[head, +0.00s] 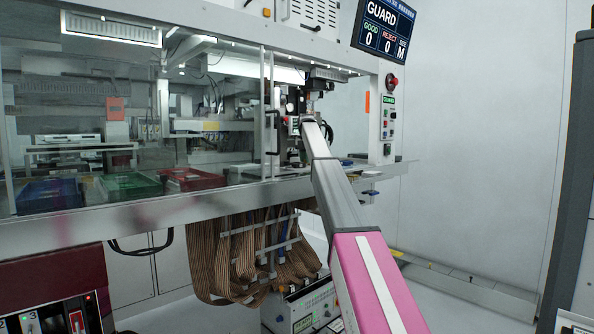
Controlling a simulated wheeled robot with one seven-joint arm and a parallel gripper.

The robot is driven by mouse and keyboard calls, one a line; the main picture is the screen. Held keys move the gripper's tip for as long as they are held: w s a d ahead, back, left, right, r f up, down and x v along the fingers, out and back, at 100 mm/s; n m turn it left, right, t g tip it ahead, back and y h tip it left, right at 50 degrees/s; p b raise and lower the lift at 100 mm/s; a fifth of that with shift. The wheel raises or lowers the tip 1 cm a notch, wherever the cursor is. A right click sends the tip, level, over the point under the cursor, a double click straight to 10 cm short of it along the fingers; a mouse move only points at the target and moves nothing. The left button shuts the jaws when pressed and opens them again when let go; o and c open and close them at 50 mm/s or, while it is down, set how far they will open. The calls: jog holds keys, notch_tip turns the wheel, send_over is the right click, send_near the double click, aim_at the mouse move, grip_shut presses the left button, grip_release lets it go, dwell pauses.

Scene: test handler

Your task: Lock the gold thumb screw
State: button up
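My arm reaches from the bottom of the head view up to the opening at the right end of the test handler (150,205). My gripper (294,127) is small and far off at the arm's end, close to a dark upright mechanism (318,92) inside the opening. Its fingers cannot be made out, so I cannot tell if it is open or shut, or whether it touches anything. I cannot make out the gold thumb screw; it may be hidden by the arm or too small to see.
Clear panels with a dark handle (272,133) border the opening on the left. Blue (48,195), green (130,185) and red (192,179) trays sit behind them. Brown ribbon cables (250,250) hang below. A control panel (389,118) with a red button stands right.

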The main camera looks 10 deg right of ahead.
jog(key=shift+m, duration=1.5)
jog(key=shift+m, duration=1.5)
jog(key=shift+m, duration=0.8)
jog(key=o, duration=0.5)
